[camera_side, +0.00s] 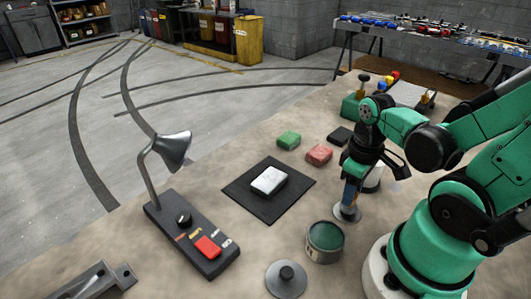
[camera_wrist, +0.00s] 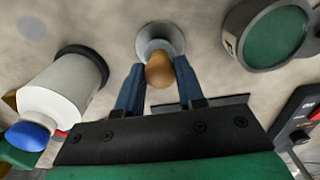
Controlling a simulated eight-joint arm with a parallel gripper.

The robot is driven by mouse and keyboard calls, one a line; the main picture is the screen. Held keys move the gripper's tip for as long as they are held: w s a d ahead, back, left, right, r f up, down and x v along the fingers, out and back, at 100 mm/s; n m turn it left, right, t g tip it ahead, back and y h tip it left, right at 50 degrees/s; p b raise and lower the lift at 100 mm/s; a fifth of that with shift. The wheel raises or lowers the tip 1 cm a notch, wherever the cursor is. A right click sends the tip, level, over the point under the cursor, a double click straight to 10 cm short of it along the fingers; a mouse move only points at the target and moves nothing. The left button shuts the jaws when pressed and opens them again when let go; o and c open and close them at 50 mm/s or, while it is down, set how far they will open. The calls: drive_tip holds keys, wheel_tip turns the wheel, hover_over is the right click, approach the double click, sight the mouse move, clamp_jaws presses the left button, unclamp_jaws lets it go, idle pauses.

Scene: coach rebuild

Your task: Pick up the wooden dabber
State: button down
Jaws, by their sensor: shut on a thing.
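The wooden dabber has a tan rounded handle (camera_wrist: 158,70) and a pale grey round base (camera_wrist: 160,38), which sits at the top middle of the wrist view. My gripper (camera_wrist: 159,84) has its two blue fingers on either side of the wooden handle and is shut on it. In the side view my gripper (camera_side: 350,194) points down, and the dabber's grey base (camera_side: 346,214) shows just below the fingers. The handle is mostly hidden there by the fingers. The base looks at or very near the tabletop; I cannot tell whether it touches.
An open tin of green stuff (camera_side: 325,242) stands close to the dabber. A grey knobbed disc (camera_side: 286,279) lies in front. A white bottle with a blue cap (camera_wrist: 62,92) stands beside my gripper. A white block (camera_side: 269,180) lies on a black mat (camera_side: 250,201). A lamp panel (camera_side: 190,238) stands left.

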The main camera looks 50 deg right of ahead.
wheel_tip(320, 180, up, 20)
drive_tip(key=shift+f, duration=0.25)
idle(0.4)
drive_tip(key=c, duration=1.3)
unclamp_jaws()
clamp_jaws()
drive_tip(key=shift+w, duration=0.1)
